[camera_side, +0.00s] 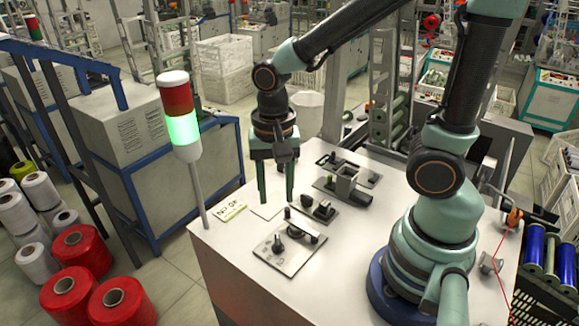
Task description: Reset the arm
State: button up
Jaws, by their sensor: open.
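My gripper (275,188) points down over the left back part of the white worktable (240,262). Its two green fingers are apart, with nothing visible between them. The fingertips are just above or at a pale sheet on the table; I cannot tell whether they touch. My arm arches from its base at the right of the table, up and over to the left.
A plate with small fixtures (288,262) lies at the front, a dark fixture (322,209) behind it, and a bracket block (346,182) farther back. A signal lamp (182,125), lit green, stands at the left corner. Red bobbins (75,252) stand on the floor.

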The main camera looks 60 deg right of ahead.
jog(key=d+r+n+t, duration=0.5)
jog(key=r+n, duration=0.5)
jog(key=r, duration=0.1)
jog(key=shift+w+d+t, duration=0.25)
jog(key=shift+w+t, duration=0.05)
jog(key=shift+w, duration=0.15)
dwell(0.4)
